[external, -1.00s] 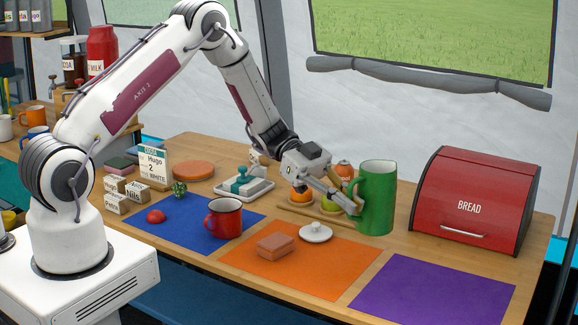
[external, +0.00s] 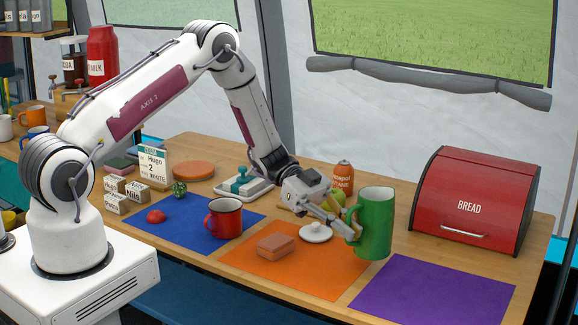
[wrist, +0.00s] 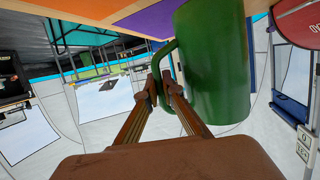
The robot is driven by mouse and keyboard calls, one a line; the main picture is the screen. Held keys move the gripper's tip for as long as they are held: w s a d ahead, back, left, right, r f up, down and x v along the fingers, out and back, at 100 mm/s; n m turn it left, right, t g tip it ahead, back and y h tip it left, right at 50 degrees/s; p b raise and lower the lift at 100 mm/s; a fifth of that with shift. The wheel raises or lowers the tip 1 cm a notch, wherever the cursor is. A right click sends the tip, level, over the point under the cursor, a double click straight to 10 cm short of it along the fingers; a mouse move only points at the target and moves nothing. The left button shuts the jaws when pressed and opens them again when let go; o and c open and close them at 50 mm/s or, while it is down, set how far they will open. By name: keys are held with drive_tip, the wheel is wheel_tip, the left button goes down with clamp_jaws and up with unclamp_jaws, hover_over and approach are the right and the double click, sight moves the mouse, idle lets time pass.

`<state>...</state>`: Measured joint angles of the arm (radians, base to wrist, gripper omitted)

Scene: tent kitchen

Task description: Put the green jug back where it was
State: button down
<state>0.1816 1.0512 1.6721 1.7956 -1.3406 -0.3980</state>
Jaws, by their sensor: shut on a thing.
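The green jug (external: 376,222) is upright at the back right corner of the orange mat (external: 290,262), near the purple mat (external: 440,292). My gripper (external: 352,228) is shut on the jug's handle, at the jug's left side. In the wrist view the jug (wrist: 212,60) fills the upper right, and my two fingers (wrist: 165,92) close on its handle. I cannot tell whether the jug's base touches the table or hangs just above it.
The red bread bin (external: 470,205) stands to the right. A white lid (external: 316,233) and pinkish block (external: 276,245) lie on the orange mat. A red mug (external: 223,218) stands on the blue mat (external: 180,232). An orange canister (external: 343,176) and green fruit stand behind my gripper. The purple mat is empty.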

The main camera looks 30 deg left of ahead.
sight(346, 242)
drive_tip(key=shift+f, duration=1.8)
drive_tip(key=shift+f, duration=0.15)
drive_tip(key=c, duration=2.2)
unclamp_jaws()
drive_tip(key=shift+w+a, duration=0.1)
drive_tip(key=shift+a, duration=0.1)
drive_tip(key=v, duration=1.1)
drive_tip(key=shift+a+r, duration=0.25)
drive_tip(key=shift+r, duration=0.05)
drive_tip(key=shift+w, duration=0.15)
